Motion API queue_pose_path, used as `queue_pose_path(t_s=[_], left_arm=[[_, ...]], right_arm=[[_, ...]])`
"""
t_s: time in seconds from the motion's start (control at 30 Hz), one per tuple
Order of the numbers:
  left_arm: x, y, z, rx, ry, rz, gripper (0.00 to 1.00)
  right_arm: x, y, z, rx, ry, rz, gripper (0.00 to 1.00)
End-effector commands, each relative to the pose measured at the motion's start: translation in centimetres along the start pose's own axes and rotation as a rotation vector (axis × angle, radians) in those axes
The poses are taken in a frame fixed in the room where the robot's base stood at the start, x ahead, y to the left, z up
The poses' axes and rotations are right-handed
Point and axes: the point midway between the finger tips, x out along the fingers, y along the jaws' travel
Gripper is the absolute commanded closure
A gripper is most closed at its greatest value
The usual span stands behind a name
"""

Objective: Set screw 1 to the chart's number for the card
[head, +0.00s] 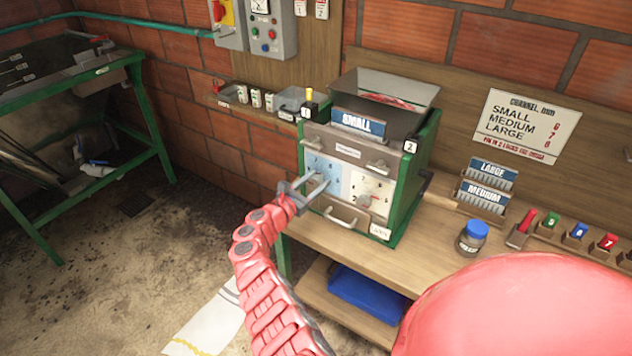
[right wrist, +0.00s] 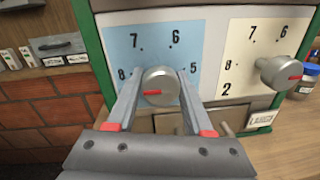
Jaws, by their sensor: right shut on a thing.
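Screw 1 is a round grey knob (right wrist: 160,85) on the blue dial plate (head: 322,172). My right gripper (head: 314,187) is shut on the knob, one finger on each side. The knob's red mark points left, a little below the 8; 7, 6 and 5 also show around the dial. The card (head: 357,122) on the machine reads SMALL. The chart (head: 525,125) on the back board lists SMALL 6, MEDIUM 7, LARGE 8. My left gripper is not in view.
The second knob (right wrist: 280,72) sits on the cream dial plate (head: 371,187), its red mark pointing right. A handle (head: 341,217) is below the dials. LARGE (head: 494,172) and MEDIUM (head: 484,197) cards, a blue-lidded jar (head: 473,238) and coloured tools stand on the bench at right.

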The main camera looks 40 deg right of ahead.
Motion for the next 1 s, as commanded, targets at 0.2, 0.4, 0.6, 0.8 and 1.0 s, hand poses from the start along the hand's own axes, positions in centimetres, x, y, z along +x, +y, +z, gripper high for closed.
queue_pose_path(t_s=[0.2,0.4,0.6,0.8,1.0], left_arm=[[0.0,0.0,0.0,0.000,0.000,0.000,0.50],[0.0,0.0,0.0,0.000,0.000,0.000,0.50],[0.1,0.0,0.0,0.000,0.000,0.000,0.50],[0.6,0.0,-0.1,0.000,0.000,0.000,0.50],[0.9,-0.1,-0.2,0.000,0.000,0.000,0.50]], right_arm=[[0.0,-0.1,-0.2,-0.001,0.003,-0.001,0.19],[0.0,0.0,-0.1,0.000,0.002,-0.001,0.19],[-0.7,0.1,-0.1,0.000,0.001,0.002,0.19],[-3.6,0.2,0.1,0.001,0.000,0.007,0.19],[-8.0,0.2,0.0,-0.002,-0.001,0.007,0.19]])
